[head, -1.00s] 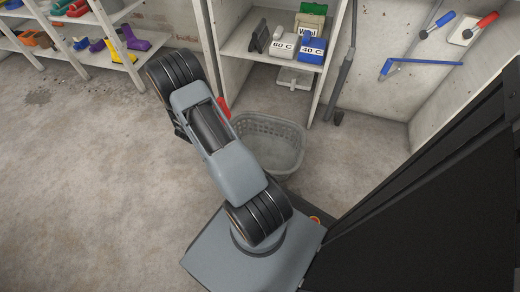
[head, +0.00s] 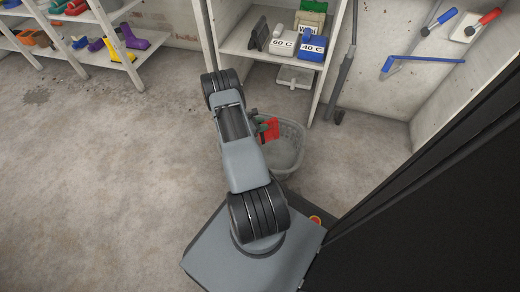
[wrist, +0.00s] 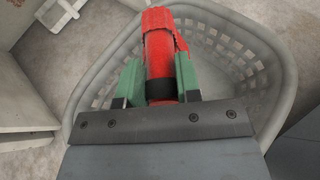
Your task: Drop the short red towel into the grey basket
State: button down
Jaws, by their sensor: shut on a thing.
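The short red towel (wrist: 160,50) is held between the green fingers of my gripper (wrist: 160,82) in the wrist view, and its far end hangs free. The grey basket (wrist: 268,50) lies below the towel in the wrist view, with its perforated rim around it. In the head view the towel (head: 268,130) shows over the left part of the basket (head: 297,150), and my gripper (head: 262,126) is partly hidden by my arm. The part of the basket's inside that shows looks empty.
A white shelf (head: 240,47) with boxes marked 60 C (head: 283,46) and 40 C (head: 312,47) stands behind the basket. A rack with colourful items (head: 85,45) is at the far left. Floor left of my arm is clear.

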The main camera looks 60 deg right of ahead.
jog(key=shift+f+b, duration=1.25)
jog(key=shift+f, duration=0.85)
jog(key=c, duration=0.7)
grip_release()
jog(key=shift+c, duration=0.2)
jog(key=p+v, duration=0.5)
jog(key=v, duration=0.9)
jog(key=shift+r, duration=0.1)
